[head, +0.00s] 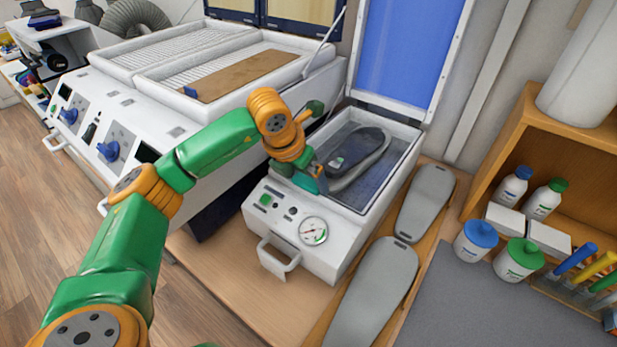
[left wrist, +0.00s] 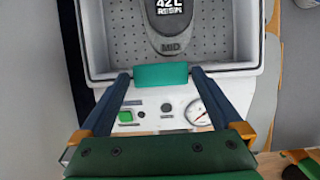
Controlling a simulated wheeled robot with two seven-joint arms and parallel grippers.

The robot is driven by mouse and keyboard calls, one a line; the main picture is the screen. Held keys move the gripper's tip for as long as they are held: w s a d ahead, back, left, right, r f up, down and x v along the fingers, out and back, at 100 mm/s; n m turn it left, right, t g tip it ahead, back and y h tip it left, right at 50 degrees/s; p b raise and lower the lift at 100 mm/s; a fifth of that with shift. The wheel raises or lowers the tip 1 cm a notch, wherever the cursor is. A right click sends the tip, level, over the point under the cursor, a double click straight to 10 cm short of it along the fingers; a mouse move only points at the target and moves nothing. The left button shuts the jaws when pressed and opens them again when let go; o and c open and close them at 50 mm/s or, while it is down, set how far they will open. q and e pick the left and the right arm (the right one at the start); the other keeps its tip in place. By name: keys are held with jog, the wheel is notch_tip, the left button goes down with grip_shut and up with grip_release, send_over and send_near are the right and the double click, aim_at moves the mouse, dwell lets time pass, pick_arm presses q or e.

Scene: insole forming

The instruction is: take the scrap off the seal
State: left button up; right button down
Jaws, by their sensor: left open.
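The scrap (left wrist: 161,76) is a small teal strip lying across the front rim, the seal (left wrist: 232,71), of the white forming press (head: 328,262). In the left wrist view my left gripper (left wrist: 161,80) is open, one dark blue finger at each end of the scrap. I cannot tell whether the fingers touch it. In the head view the left gripper (head: 316,176) is over the front edge of the press bed and hides most of that rim. A grey insole form (head: 364,150) marked "42L RESIN MID" in the wrist view lies in the bed. My right gripper is out of view.
The press lid with its blue sheet (head: 405,45) stands raised behind the bed. A gauge (head: 313,231) and green button (head: 265,200) are on the press front. Grey insoles (head: 373,295) lie to the right. A larger white heater (head: 150,95) stands left.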

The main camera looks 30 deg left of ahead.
pick_arm(q)
jog(key=shift+w+f, duration=0.1)
jog(key=shift+s, duration=0.25)
jog(key=c, duration=1.1)
jog(key=shift+o, duration=0.2)
jog(key=shift+w, duration=0.1)
